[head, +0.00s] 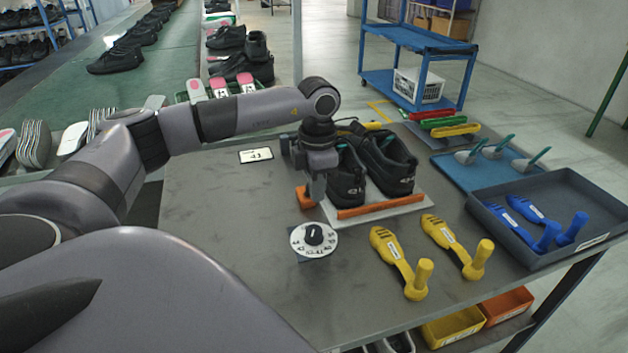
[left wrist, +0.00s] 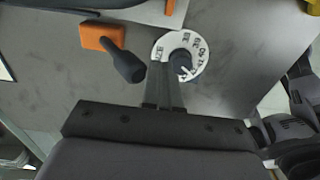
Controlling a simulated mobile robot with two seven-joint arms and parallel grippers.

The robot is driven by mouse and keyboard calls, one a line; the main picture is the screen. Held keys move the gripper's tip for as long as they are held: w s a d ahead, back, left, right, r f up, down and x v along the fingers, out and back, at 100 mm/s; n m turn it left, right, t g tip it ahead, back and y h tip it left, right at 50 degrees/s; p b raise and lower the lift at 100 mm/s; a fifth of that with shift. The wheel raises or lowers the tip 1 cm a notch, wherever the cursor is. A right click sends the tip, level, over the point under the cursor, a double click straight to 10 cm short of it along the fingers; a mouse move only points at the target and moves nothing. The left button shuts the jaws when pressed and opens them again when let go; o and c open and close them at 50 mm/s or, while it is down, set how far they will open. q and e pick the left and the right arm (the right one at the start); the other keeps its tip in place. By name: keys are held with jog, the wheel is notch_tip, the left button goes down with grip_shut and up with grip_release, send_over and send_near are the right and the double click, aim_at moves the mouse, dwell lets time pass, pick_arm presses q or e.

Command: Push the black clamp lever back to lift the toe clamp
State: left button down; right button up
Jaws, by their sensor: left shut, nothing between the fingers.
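The black clamp lever (left wrist: 122,60) sticks out of an orange block (left wrist: 102,37) in the left wrist view, angled toward the dial. In the head view the orange block (head: 305,198) shows beside the white plate, and my gripper hides most of the lever. My left gripper (head: 318,190) points down beside the block. Its shut, empty fingers (left wrist: 164,88) are to the right of the lever in the left wrist view, apart from it in that picture. An orange bar (head: 380,205) lies along the plate's near edge, by the pair of black shoes (head: 390,165).
A white dial with a black knob (head: 313,238) sits just in front of the clamp. Yellow foot-shaped tools (head: 398,262) lie to the right, and a grey tray (head: 580,200) holds blue ones. The table's left part is clear apart from a number card (head: 256,155).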

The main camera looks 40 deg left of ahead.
pick_arm(q)
notch_tip(320, 180, up, 8)
jog(key=p, duration=0.6)
pick_arm(e)
jog(key=r, duration=0.3)
jog(key=d+r, duration=0.1)
jog(key=shift+s+r, duration=0.25)
jog(key=shift+s, duration=0.15)
pick_arm(q)
jog(key=shift+d, duration=0.1)
pick_arm(e)
jog(key=shift+s, duration=0.1)
